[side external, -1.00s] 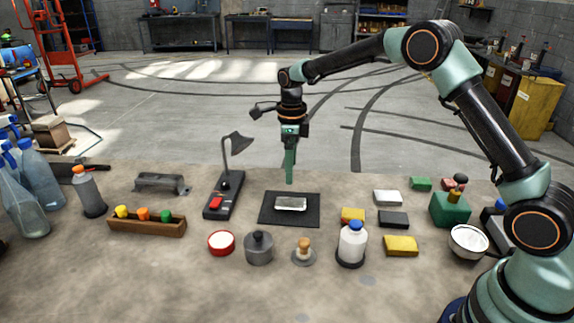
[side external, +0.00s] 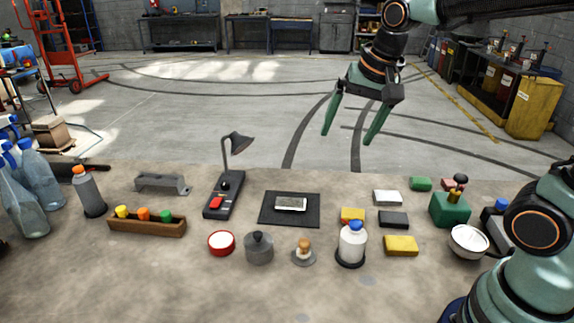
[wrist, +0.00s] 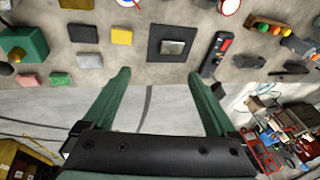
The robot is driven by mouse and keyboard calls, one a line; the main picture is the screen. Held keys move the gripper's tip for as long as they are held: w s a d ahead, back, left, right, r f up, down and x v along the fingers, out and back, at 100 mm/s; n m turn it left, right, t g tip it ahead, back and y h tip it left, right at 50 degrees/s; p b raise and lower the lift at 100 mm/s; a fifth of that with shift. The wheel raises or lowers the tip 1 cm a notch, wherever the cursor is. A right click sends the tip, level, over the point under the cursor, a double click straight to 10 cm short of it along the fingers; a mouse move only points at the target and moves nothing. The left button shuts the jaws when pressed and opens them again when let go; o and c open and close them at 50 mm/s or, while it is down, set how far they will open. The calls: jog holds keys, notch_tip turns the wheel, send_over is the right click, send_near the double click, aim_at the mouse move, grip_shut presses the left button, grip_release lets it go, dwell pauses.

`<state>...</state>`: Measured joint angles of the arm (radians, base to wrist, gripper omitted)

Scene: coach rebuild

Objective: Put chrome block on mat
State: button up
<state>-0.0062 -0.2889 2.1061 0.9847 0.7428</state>
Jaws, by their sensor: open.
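The chrome block (side external: 291,204) lies flat on the black square mat (side external: 270,216), inside its edges. In the wrist view the block (wrist: 173,47) also lies within the dark mat (wrist: 154,42). My gripper (side external: 346,138) is open and empty, raised well above the table beyond its far edge, up and to the right of the mat. In the wrist view its two fingers (wrist: 160,75) are spread apart with nothing between them.
A lamp on a dark base (side external: 224,195) stands left of the mat. Yellow, white and black blocks and a white bottle (side external: 352,242) stand to the right. A red-rimmed tin (side external: 221,242), a grey pot (side external: 259,247) and a wooden-knobbed piece (side external: 303,250) stand in front.

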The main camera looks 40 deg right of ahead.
jog(key=s+f+n+t, duration=0.1)
jog(key=s+n, duration=0.6)
jog(key=n, duration=0.1)
jog(key=shift+s+f+t, duration=0.25)
jog(key=shift+f+t, duration=0.05)
jog(key=shift+t, duration=0.1)
